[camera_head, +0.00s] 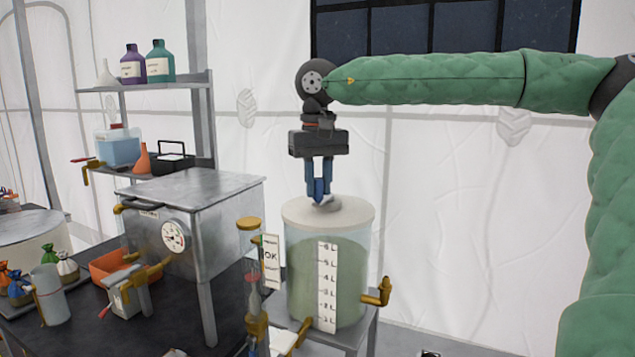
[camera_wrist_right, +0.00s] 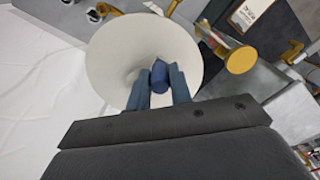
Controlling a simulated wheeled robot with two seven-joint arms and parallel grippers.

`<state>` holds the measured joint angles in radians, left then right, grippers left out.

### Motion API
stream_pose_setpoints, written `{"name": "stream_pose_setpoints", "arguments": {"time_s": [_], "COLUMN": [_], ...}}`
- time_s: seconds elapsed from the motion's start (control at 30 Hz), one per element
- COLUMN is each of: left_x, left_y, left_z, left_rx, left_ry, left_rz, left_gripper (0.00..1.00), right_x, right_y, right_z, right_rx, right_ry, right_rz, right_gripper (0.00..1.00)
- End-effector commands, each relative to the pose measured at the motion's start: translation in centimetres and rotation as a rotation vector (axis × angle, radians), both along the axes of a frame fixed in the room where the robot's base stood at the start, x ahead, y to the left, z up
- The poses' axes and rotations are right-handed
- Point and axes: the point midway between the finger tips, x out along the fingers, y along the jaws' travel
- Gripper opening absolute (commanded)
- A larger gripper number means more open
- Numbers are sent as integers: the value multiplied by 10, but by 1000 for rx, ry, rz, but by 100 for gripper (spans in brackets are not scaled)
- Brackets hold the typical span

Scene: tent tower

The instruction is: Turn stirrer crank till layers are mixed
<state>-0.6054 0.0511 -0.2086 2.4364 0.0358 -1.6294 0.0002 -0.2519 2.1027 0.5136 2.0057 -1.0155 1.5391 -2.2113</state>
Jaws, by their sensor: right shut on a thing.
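The mixing tank (camera_head: 345,285) is a clear cylinder with a litre scale on its front and a pale round lid (camera_head: 350,213). Its contents look an even grey-green, with no clear layer line that I can make out. My right gripper (camera_head: 319,190) points straight down over the lid and is shut on a blue crank knob (camera_head: 319,188). In the right wrist view the blue knob (camera_wrist_right: 159,75) sits between the two fingers, above the white lid (camera_wrist_right: 125,50). The rest of the crank is hidden by the gripper. My left gripper is not in view.
A brass tap (camera_head: 377,292) sticks out at the tank's lower right. A metal box with a gauge (camera_head: 175,237) is further left, before a shelf of bottles.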

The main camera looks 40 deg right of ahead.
Motion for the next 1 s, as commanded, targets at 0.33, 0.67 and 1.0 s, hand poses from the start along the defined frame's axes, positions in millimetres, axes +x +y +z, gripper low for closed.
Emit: {"name": "stream_pose_setpoints", "arguments": {"time_s": [0.33, 0.67, 1.0], "left_x": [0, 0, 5], "left_y": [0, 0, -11], "left_z": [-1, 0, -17], "left_rx": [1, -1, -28], "left_ry": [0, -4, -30], "left_rz": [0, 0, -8], "left_gripper": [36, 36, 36], "right_x": [0, 0, 1], "right_y": [0, 0, -1], "right_z": [1, 3, 49], "right_rx": [0, 0, -1], "right_ry": [-1, -1, -3], "right_rz": [-2, -2, -3], "right_gripper": [43, 43, 43]}}
